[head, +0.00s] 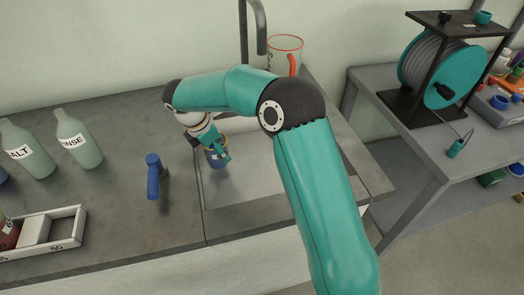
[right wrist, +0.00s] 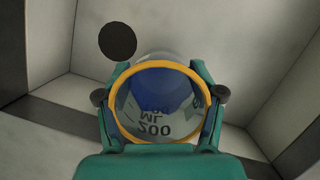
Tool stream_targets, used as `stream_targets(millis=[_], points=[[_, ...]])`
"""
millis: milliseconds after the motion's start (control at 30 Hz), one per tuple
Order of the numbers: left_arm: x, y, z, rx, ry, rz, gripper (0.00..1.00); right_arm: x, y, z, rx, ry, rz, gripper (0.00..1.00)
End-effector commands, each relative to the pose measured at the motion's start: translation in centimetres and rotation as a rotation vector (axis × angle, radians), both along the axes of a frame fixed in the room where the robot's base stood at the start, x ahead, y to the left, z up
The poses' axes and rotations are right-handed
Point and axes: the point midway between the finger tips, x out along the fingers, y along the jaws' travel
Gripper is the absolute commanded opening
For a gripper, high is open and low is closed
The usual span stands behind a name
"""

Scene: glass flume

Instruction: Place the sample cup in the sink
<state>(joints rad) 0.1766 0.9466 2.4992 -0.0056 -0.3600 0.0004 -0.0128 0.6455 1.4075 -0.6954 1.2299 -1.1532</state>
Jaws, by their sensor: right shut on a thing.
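The sample cup (head: 214,161) is in my right gripper (head: 222,153) inside the left part of the sink (head: 238,186). In the right wrist view the cup (right wrist: 158,100) is clear with an orange rim, blue inside, and "200 ML" reads upside down. The right gripper's fingers (right wrist: 158,98) grip it from both sides. The sink's pale walls and dark round drain (right wrist: 117,40) show beyond it. I cannot tell whether the cup touches the sink floor. My left gripper is not in view.
A faucet (head: 261,28) and a clear jug with a red handle (head: 284,56) stand behind the sink. A blue upright fitting (head: 153,176) stands left of it. Two bottles (head: 78,138) (head: 27,150) and a tray (head: 66,240) are farther left. A hose reel (head: 440,70) stands on the right bench.

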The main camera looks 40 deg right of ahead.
Motion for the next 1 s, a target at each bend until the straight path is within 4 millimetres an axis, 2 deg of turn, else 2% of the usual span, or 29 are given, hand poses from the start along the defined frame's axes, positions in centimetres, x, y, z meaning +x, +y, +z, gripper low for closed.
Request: stream_targets(millis=[100, 500, 767, 1000], points=[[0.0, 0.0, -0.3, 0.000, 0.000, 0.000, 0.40, -0.1, 0.0, -2.5, 0.001, 0.004, 0.001, 0.26], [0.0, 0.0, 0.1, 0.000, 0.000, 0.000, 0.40, -3.8, -7.0, -2.0, 0.000, -0.001, -0.003, 0.26], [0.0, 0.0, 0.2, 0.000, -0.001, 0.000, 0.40, -4.7, -8.6, -2.1, 0.000, -0.001, 0.000, 0.26], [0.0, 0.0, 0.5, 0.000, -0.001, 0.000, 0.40, -6.4, -11.7, -2.0, 0.000, -0.001, -0.004, 0.26]])
